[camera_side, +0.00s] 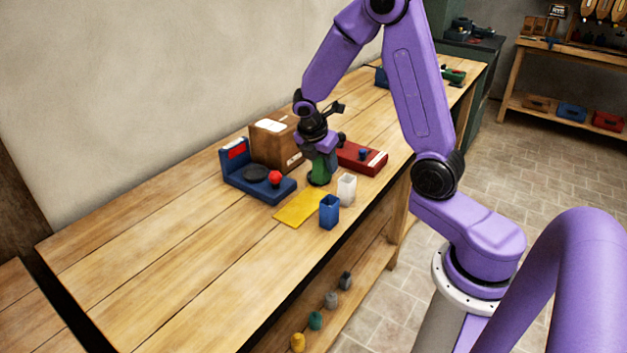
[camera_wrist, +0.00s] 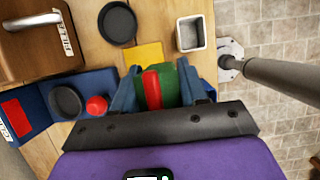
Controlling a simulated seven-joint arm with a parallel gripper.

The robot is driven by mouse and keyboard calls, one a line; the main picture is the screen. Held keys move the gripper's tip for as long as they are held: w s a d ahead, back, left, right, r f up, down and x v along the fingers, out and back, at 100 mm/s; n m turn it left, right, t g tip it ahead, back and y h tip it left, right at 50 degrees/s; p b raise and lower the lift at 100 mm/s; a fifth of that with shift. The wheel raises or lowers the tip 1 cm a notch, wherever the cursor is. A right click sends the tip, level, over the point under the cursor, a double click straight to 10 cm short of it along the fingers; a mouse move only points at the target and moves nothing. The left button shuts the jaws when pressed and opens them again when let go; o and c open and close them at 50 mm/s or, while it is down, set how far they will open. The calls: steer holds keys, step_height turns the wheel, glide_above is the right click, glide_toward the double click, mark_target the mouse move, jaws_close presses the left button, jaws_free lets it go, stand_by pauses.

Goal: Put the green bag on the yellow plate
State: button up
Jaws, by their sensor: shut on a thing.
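My gripper (camera_side: 319,155) is shut on the green bag (camera_side: 320,173); its fingers close on both sides of it. The wrist view shows the green bag (camera_wrist: 170,86) with a red band between the blue fingers. The yellow plate (camera_side: 296,208) lies flat and bare on the bench, just in front and to the left of the bag in the side view. In the wrist view, part of the yellow plate (camera_wrist: 143,53) shows beyond the bag; the rest is hidden. The bag's height above the bench is hard to tell.
A blue scale (camera_side: 258,184) with a red knob and a cardboard box (camera_side: 272,146) stand left. A white container (camera_side: 346,188) and a blue container (camera_side: 330,212) stand right of the plate. A red box (camera_side: 365,159) lies behind. A dark round dish (camera_wrist: 117,23) shows too.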

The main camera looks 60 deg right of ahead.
steer(key=w+f, duration=0.1)
steer(key=f, duration=0.1)
steer(key=w+d+f, duration=0.1)
steer(key=w+f, duration=0.1)
steer(key=shift+w+f, duration=0.3)
steer(key=shift+w+d+f, duration=0.1)
steer(key=shift+w+f, duration=0.05)
steer(key=shift+f, duration=1.55)
steer(key=shift+f, duration=0.15)
steer(key=o, duration=1.2)
